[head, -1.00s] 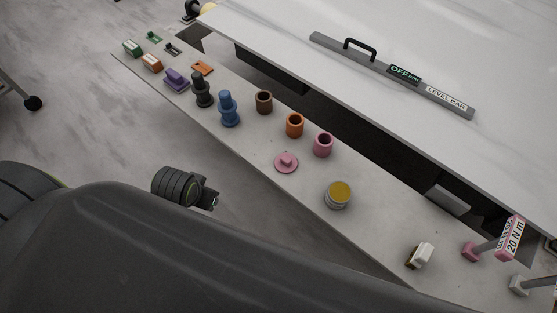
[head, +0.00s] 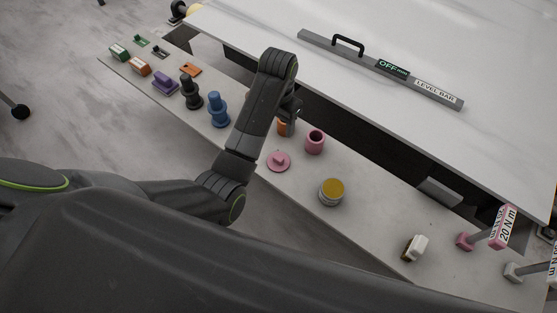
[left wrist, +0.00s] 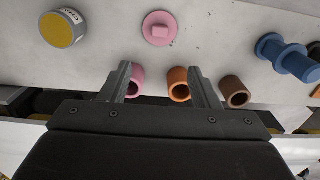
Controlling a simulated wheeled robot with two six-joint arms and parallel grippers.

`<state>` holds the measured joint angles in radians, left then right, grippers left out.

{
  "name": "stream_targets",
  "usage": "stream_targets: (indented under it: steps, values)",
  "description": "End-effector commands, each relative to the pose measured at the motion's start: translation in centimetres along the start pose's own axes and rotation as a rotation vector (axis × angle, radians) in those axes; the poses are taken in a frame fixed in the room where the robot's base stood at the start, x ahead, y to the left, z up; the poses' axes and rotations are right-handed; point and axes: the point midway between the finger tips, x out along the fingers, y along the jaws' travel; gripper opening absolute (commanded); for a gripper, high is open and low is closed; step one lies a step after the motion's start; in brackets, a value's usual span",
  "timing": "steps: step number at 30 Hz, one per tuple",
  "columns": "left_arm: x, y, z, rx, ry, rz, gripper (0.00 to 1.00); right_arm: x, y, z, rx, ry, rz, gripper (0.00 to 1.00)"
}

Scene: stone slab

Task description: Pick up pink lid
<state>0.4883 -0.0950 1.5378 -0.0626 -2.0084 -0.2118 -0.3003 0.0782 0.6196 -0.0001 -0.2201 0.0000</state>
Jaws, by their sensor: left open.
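The pink lid (head: 279,161), a flat round disc with a small square knob, lies on the grey ledge (head: 365,225) in front of the pink cup (head: 315,141). In the left wrist view the pink lid (left wrist: 160,28) lies beyond the fingertips, clear of them. My left gripper (left wrist: 162,72) is open and empty, its fingers by the pink cup (left wrist: 136,80) and the orange cup (left wrist: 179,84). In the head view my left gripper (head: 294,110) is mostly hidden behind its own arm, over the cups. My right gripper is not in view.
A yellow-topped tin (head: 331,192) stands right of the lid. Blue (head: 218,110) and black (head: 191,92) knobbed pieces stand to the left. A brown cup (left wrist: 234,92) is beside the orange one. A stone slab (head: 470,60) with a level bar (head: 380,68) lies behind the ledge.

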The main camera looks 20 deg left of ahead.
Motion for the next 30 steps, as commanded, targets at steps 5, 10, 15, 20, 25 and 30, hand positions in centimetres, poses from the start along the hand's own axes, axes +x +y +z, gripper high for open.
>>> stream_targets:
  steps: [5,10,15,20,25,30]
  values:
    - [1.8,0.1,-0.2,0.005,-0.004,0.001,0.56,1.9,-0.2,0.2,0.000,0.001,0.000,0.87]
    - [4.2,0.1,-0.1,0.004,-0.008,0.002,0.56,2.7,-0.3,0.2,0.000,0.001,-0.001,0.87]
    - [7.7,0.1,0.0,0.004,-0.008,0.003,0.56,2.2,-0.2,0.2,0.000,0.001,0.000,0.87]
    - [10.5,0.1,-0.1,0.004,-0.006,0.001,0.56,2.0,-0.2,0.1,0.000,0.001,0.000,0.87]
    - [11.9,0.1,-0.1,0.003,-0.003,0.001,0.56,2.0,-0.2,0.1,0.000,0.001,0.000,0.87]
    - [12.9,0.1,0.0,0.003,-0.004,0.001,0.56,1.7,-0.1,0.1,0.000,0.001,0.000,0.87]
